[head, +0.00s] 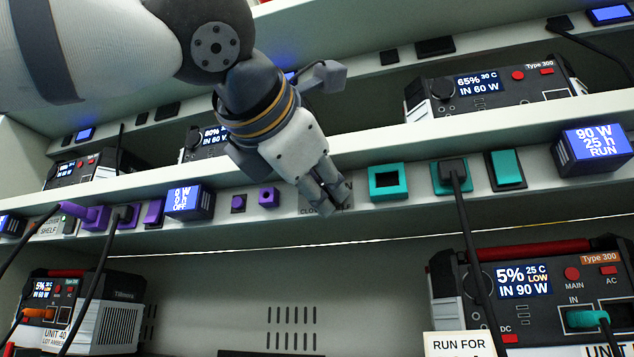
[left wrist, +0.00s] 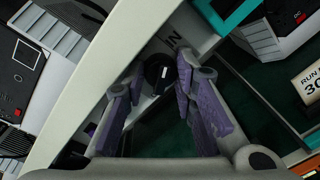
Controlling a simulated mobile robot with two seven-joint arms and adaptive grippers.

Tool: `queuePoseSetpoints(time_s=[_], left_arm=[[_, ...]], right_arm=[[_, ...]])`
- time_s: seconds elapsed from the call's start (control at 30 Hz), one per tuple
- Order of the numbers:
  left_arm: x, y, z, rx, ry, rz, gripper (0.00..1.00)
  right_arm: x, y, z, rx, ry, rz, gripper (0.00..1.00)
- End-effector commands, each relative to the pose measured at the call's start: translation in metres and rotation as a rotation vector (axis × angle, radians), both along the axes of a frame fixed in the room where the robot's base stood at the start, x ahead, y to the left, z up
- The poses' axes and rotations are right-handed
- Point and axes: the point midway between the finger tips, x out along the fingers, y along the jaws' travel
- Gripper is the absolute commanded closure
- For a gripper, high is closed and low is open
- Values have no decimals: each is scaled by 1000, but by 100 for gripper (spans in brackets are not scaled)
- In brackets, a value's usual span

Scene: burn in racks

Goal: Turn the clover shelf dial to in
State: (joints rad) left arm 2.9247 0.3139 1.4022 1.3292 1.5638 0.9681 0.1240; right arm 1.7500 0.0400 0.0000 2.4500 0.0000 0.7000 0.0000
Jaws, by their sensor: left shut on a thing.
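The clover shelf dial (left wrist: 158,74) is a small dark round knob with a short white mark, on the pale shelf edge. An "IN" label (left wrist: 173,40) stands just above it in the left wrist view. My left gripper (head: 332,199) reaches down to the shelf edge, and its fingers hide the dial in the head view. In the left wrist view my left gripper (left wrist: 160,78) has its fingers on both sides of the dial, shut on it. I cannot tell exactly which label the mark points at. My right gripper is not in view.
On the same shelf edge are a teal frame (head: 388,183) and a plugged teal socket (head: 453,177) to the right, and small purple sockets (head: 268,197) to the left. Displays (head: 190,201) (head: 595,148) stick out at both sides. Black cables hang in front of the shelf.

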Motion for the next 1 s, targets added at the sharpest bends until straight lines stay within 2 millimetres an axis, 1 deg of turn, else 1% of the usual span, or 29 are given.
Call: queuePoseSetpoints(time_s=[0.33, 0.37, 0.4, 0.43, 0.83, 0.93, 1.0], left_arm=[[0, 0, 0, 4, -2, 2, 100], [0, 0, 0, 4, -2, 2, 68], [0, 0, 0, 4, -2, 2, 59], [0, 0, 0, 3, -3, 1, 54], [-1, 2, 3, -5, -6, 3, 54], [-1, 2, 3, -64, 13, 3, 54], [-1, 3, 3, -161, 44, 3, 54]], right_arm=[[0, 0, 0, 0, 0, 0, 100], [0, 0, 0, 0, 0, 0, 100], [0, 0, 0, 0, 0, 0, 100], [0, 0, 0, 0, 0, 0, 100], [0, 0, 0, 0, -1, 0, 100], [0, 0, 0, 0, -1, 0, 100], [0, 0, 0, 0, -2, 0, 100]])
